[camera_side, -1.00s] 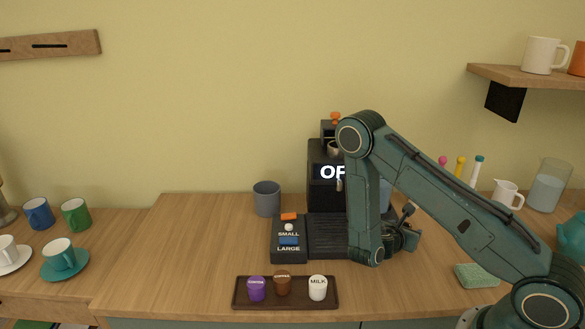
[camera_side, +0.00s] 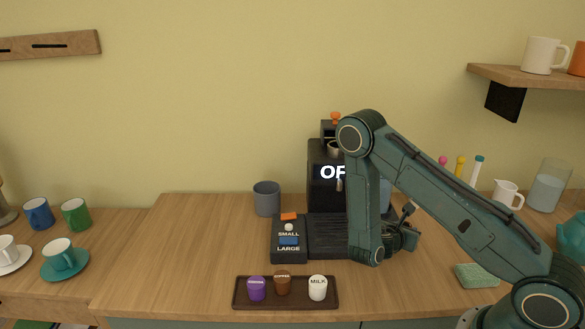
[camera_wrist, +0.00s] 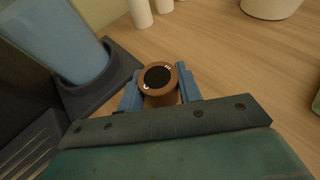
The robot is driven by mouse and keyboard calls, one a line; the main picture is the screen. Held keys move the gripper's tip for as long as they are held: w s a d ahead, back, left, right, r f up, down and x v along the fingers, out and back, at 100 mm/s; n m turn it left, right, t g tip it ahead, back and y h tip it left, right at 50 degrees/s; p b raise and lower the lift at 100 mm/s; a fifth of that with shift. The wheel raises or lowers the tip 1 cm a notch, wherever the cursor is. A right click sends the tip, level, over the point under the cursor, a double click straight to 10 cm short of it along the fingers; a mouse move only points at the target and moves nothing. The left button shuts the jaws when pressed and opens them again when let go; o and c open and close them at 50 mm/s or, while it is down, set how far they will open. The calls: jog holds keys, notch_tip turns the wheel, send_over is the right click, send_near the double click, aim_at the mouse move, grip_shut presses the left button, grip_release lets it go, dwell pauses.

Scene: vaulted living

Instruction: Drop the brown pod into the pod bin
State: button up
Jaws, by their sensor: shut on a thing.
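In the wrist view, a brown pod (camera_wrist: 160,96) with a dark round top sits between the two blue fingers of my gripper (camera_wrist: 159,87), which are shut on it. In the side view my gripper (camera_side: 406,238) is low at the right of the coffee machine, partly behind my arm, and the held pod cannot be made out. A plain grey round container (camera_side: 267,199), which may be the pod bin, stands on the counter left of the machine.
The coffee machine (camera_side: 322,200) shows "OF", partly covered by my arm. Its button panel (camera_side: 288,260) is in front. A purple pod (camera_side: 257,289) and white milk pod (camera_side: 318,288) share the tray. A green sponge (camera_side: 476,276) lies right.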

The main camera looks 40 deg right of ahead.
notch_tip(320, 180, up, 20)
dwell(1.1)
jog(key=shift+w, duration=0.15)
dwell(0.6)
jog(key=w+r+m+g+y, duration=0.35)
jog(key=w+r+m, duration=0.65)
jog(key=w+r, duration=0.35)
jog(key=w+a+m+t, duration=0.1)
jog(key=w, duration=0.2)
jog(key=w+a+m+t, duration=0.1)
jog(key=w+m, duration=0.1)
jog(key=w, duration=0.2)
jog(key=w+a+m+t+y, duration=0.1)
jog(key=w, duration=0.2)
jog(key=shift+w+a+m, duration=0.25)
jog(key=shift+a+m, duration=0.05)
jog(key=w+a+f+m+t, duration=0.1)
jog(key=w+a+f+t, duration=0.1)
jog(key=w+a+f, duration=0.4)
jog(key=w+a+f+m+t, duration=0.1)
jog(key=w+a+f+t, duration=0.1)
jog(key=w+a+f, duration=0.4)
notch_tip(320, 180, down, 5)
jog(key=shift+w+a+f+m+h, duration=0.1)
jog(key=shift+w+a+m+h, duration=0.2)
jog(key=shift+a, duration=0.8)
